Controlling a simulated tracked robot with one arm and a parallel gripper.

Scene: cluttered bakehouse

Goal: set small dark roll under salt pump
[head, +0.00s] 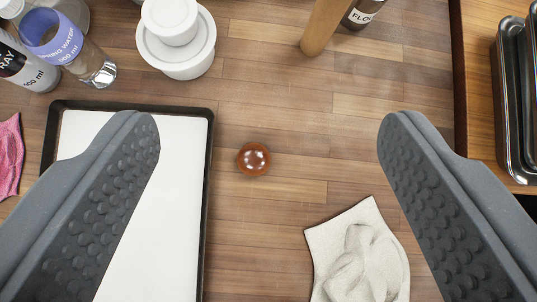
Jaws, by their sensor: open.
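A small round, glossy dark brown roll (254,158) lies on the bare wooden worktop near the middle of the head view. My gripper (268,128) is open, with its two fingers wide apart on either side of the roll and nothing between them in its hold. The roll appears below the fingers, closer to the left fingertip. I cannot make out a salt pump in this view.
A dark-rimmed tray (208,200) with white lining lies left of the roll. White lidded tubs (178,58), labelled bottles (62,45) and a wooden cylinder (322,28) stand behind. A pale cloth (345,240) lies front right. Dark tins (512,95) are far right. Worktop around the roll is clear.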

